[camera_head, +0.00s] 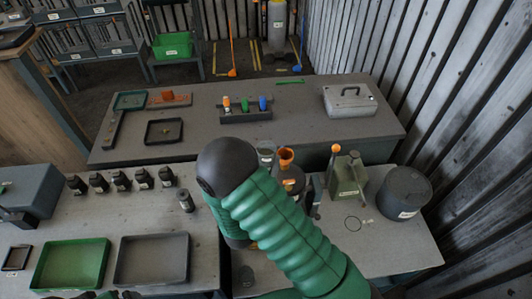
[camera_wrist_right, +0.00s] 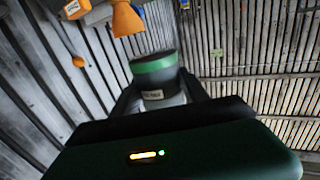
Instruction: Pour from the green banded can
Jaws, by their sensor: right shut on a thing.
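In the right wrist view, my right gripper (camera_wrist_right: 158,94) is shut on a can with a green band (camera_wrist_right: 153,64) and a pale label. The can sits between the two dark fingers. An orange funnel (camera_wrist_right: 126,19) shows beyond it, up and to the left. In the head view the funnel (camera_head: 286,155) stands over a dark vessel (camera_head: 292,177). My green right arm covers most of the right gripper there, and I cannot make out the held can surely. Green and black parts at the bottom left edge look like my left gripper, mostly cut off.
Several small dark cans (camera_head: 121,180) stand in a row on the left. A green tray (camera_head: 71,264) and a grey tray (camera_head: 152,259) lie in front. An olive jerrycan (camera_head: 346,178) and a dark drum (camera_head: 403,192) stand at right. A grey case (camera_head: 349,101) is on the back table.

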